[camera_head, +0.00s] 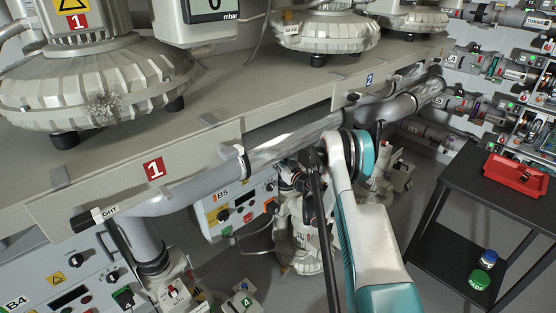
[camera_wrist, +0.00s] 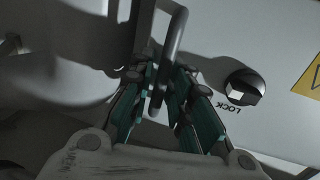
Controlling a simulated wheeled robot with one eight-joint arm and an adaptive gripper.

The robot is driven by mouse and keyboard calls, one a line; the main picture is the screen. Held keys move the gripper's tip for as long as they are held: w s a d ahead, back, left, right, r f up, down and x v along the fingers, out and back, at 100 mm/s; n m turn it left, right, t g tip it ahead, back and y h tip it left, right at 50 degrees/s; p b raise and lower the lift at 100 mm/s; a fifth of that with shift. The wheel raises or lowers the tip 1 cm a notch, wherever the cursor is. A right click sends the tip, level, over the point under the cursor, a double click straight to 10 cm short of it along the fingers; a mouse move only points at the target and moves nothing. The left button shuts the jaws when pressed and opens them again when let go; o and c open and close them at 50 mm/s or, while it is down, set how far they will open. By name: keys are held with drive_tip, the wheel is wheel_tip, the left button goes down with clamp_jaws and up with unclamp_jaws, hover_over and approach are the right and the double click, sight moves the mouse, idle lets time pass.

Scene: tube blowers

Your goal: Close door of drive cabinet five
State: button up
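The cabinet marked B5 (camera_head: 235,204) hangs under the bench in the middle of the head view, with a pale front panel of knobs and labels. How far its door stands open cannot be told. In the wrist view, a pale panel (camera_wrist: 225,50) with a dark bar handle (camera_wrist: 174,45) fills most of the picture. A black LOCK knob (camera_wrist: 244,87) is on that panel. My gripper (camera_wrist: 164,80) has its teal-padded fingers close on both sides of the handle and appears shut on it. In the head view my arm and the pipe hide the fingertips.
A grey pipe (camera_head: 190,192) runs along the bench edge close to my arm. Cabinet B4 (camera_head: 62,287) is at the lower left. A dark side table (camera_head: 465,175) with a red tray (camera_head: 517,174) stands at the right. Pumps stand on the floor behind my arm.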

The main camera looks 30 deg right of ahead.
drive_tip(key=s, duration=0.7)
drive_tip(key=shift+s+d, duration=0.25)
drive_tip(key=shift+d, duration=0.05)
